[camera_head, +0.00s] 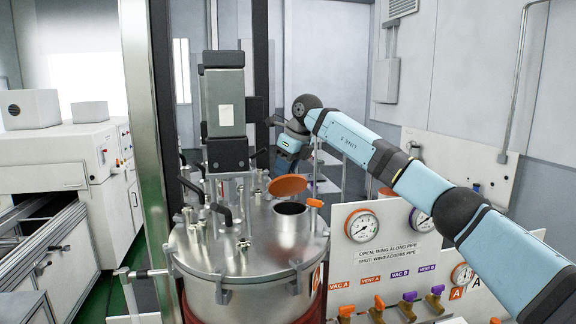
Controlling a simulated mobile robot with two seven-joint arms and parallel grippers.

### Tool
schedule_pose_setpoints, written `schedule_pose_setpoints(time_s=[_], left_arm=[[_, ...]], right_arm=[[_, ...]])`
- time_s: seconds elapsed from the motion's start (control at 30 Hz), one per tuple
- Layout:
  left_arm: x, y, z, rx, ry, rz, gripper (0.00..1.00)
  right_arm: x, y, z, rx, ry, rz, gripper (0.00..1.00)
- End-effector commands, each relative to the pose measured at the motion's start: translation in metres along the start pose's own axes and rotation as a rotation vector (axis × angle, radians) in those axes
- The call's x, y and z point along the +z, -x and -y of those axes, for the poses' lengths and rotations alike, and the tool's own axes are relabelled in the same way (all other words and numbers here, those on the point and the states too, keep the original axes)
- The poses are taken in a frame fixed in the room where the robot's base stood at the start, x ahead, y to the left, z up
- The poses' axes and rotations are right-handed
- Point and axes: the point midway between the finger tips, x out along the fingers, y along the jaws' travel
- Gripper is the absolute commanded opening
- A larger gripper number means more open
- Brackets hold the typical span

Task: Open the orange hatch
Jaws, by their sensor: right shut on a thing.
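The orange hatch (288,186) is a round lid on top of the steel vessel (240,245). It is raised and tilted up behind its short round port (291,226), whose dark mouth shows open. A small orange handle (315,203) sticks out at the port's right side. My right arm comes in from the right and bends down behind the port. My right gripper (285,160) is at the hatch's far, upper side and is shut on it; the fingertips are small and hard to make out. My left gripper is out of view.
A grey motor column (224,105) with pipes and dark levers stands on the vessel lid, left of the hatch. A panel with gauges (361,225) and coloured valves stands front right, below my right arm. A steel post (150,150) rises at left.

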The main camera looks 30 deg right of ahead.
Motion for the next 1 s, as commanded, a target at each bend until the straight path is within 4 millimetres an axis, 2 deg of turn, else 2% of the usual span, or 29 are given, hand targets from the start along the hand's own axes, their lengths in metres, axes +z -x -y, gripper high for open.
schedule_pose_setpoints(time_s=[0.03,0.4,1.0], left_arm=[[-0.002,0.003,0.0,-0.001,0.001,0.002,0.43],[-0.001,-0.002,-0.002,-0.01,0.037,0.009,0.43],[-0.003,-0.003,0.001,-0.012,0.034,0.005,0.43]], right_arm=[[0.003,0.0,0.006,0.027,-0.023,-0.039,0.0],[0.011,-0.011,0.019,0.165,-0.079,-0.195,0.0],[0.015,-0.018,0.027,0.246,-0.112,-0.287,0.0]])
